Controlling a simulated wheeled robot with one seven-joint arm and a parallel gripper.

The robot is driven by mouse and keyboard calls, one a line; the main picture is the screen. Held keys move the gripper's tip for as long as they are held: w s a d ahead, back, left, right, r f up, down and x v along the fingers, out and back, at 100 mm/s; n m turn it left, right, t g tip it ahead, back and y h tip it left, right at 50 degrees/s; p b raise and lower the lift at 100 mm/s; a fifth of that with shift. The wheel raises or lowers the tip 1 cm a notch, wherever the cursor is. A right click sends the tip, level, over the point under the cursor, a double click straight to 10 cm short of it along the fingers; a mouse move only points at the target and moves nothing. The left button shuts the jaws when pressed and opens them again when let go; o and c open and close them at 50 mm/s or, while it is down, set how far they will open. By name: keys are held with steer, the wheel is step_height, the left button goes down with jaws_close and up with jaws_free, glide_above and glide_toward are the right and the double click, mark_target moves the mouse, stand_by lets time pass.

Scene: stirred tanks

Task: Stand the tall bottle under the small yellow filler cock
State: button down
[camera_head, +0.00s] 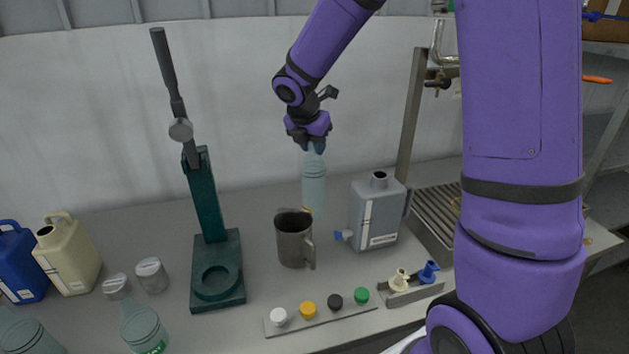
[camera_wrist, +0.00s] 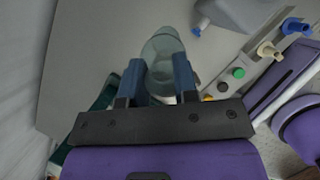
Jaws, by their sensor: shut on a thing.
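The tall bottle (camera_head: 314,188) is pale green and translucent. My gripper (camera_head: 314,148) is shut on its top and holds it roughly upright over the bench, behind the metal jug and left of the grey canister. In the wrist view the bottle (camera_wrist: 163,48) shows between the two blue fingers of my gripper (camera_wrist: 159,80). I cannot pick out the small yellow filler cock with certainty. A metal tap (camera_head: 437,82) shows at the upper right, and a small yellow bit (camera_head: 455,203) shows beside my arm over the slatted drain. My arm hides much of that area.
A metal jug (camera_head: 293,245) and a grey canister (camera_head: 376,215) stand close below the bottle. A green press (camera_head: 217,265) is left. A strip of coloured caps (camera_head: 322,317) and a holder with cream and blue pieces (camera_head: 412,291) lie in front. The slatted drain (camera_head: 432,215) is right.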

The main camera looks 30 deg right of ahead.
mark_target(313, 176)
step_height(313, 176, down, 9)
steer(key=shift+f, duration=0.1)
stand_by(0.4)
steer(key=c, duration=0.9)
jaws_free()
steer(key=shift+f, duration=0.15)
